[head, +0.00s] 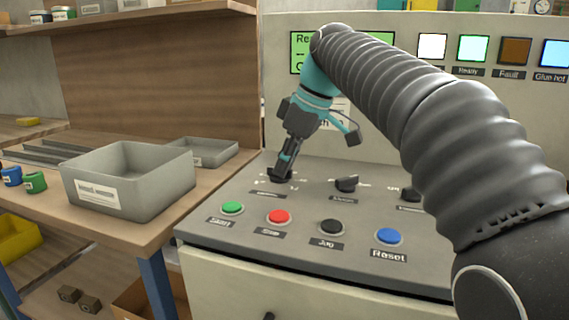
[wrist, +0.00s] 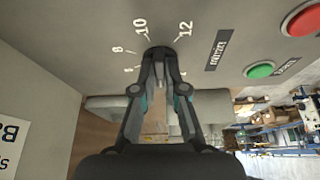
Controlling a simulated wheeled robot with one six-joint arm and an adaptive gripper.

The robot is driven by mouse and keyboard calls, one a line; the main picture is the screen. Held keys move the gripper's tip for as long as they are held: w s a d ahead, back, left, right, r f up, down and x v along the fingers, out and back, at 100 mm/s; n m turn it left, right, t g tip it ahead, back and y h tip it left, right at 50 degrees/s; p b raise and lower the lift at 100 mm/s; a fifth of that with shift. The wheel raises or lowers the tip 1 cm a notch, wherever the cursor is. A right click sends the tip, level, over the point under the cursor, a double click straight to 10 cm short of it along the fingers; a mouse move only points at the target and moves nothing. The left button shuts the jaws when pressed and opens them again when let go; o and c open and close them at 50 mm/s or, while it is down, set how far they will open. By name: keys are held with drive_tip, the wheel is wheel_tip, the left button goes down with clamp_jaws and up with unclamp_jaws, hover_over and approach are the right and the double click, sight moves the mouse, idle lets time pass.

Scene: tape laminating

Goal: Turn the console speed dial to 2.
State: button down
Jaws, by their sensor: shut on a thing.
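The leftmost console dial (head: 279,179) is a dark knob on the sloped grey panel, with a printed number scale around it. In the wrist view the dial (wrist: 160,49) shows between my fingertips, with 8, 10 and 12 readable on the scale; other marks are partly hidden. Its small label is too blurred to read, and its pointer is hidden by my fingers. My gripper (head: 283,170) points down onto the dial and is shut on it; it also shows in the wrist view (wrist: 160,62).
Two more dark knobs, a middle one (head: 346,184) and a right one (head: 411,194), sit right of the dial. Green (head: 232,208), red (head: 279,216), black (head: 331,227) and blue (head: 389,236) buttons line the panel's front. A grey bin (head: 128,181) stands on the left bench.

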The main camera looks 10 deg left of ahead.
drive_tip(key=n, duration=0.2)
drive_tip(key=n+g, duration=0.1)
drive_tip(key=shift+w+n, duration=0.2)
drive_tip(key=shift+n, duration=0.2)
drive_tip(key=shift+w+a+n+g+h, duration=0.15)
drive_tip(key=shift+n+g, duration=0.3)
drive_tip(key=shift+n, duration=0.5)
drive_tip(key=shift+d+n+g+h, duration=0.15)
drive_tip(key=shift+n+g, duration=0.3)
drive_tip(key=shift+n, duration=0.5)
drive_tip(key=shift+a, duration=0.1)
drive_tip(key=c, duration=1.2)
unclamp_jaws()
